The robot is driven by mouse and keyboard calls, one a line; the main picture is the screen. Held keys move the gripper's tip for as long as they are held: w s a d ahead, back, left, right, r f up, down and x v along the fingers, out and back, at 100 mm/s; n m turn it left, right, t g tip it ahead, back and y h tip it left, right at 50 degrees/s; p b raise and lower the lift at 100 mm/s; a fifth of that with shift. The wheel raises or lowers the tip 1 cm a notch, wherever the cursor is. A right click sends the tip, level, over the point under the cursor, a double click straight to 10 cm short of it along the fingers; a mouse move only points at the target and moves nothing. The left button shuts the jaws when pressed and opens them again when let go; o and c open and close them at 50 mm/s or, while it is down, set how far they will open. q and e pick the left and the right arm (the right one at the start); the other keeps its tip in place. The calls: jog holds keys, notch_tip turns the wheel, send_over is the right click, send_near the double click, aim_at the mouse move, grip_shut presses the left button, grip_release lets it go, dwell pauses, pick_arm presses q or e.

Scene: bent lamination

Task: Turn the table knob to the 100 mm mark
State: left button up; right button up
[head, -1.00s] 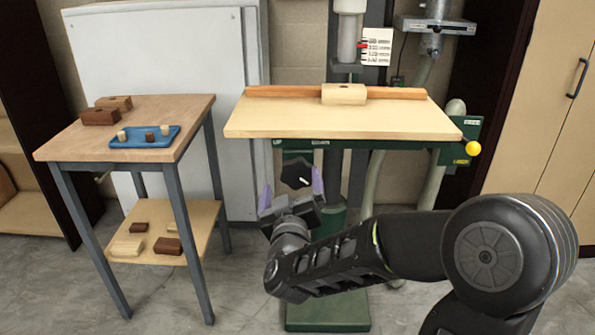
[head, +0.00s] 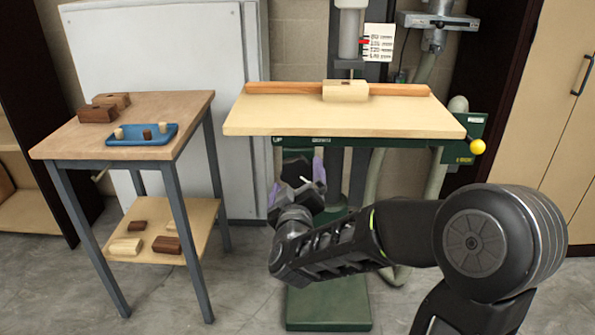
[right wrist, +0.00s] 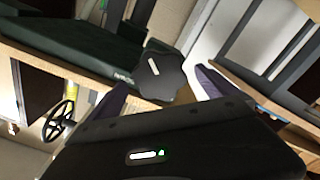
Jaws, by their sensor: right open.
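The dark star-shaped knob (right wrist: 160,75) with a white line on its face shows in the right wrist view. In the head view the knob (head: 301,172) is under the front edge of the machine's wooden table (head: 275,118), partly hidden by my gripper. My right gripper (head: 298,182) is open, its purple fingers on either side of the knob; I cannot tell whether they touch it. A white scale card (head: 379,42) on the column has a red pointer (head: 365,41) near its second line; the print is too small to read surely. My left gripper is not in view.
A yellow ball handle (head: 477,147) sticks out at the table's right end. A wooden block (head: 345,91) sits against the fence (head: 285,88). A side table (head: 75,140) with a blue tray (head: 120,140) stands left. Its lower shelf holds several blocks. The machine's green base (head: 328,308) is on the floor.

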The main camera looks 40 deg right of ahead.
aim_at(297, 175)
jog(key=x, duration=0.4)
jog(key=shift+d, duration=0.1)
jog(key=shift+c, duration=0.6)
jog(key=c, duration=1.2)
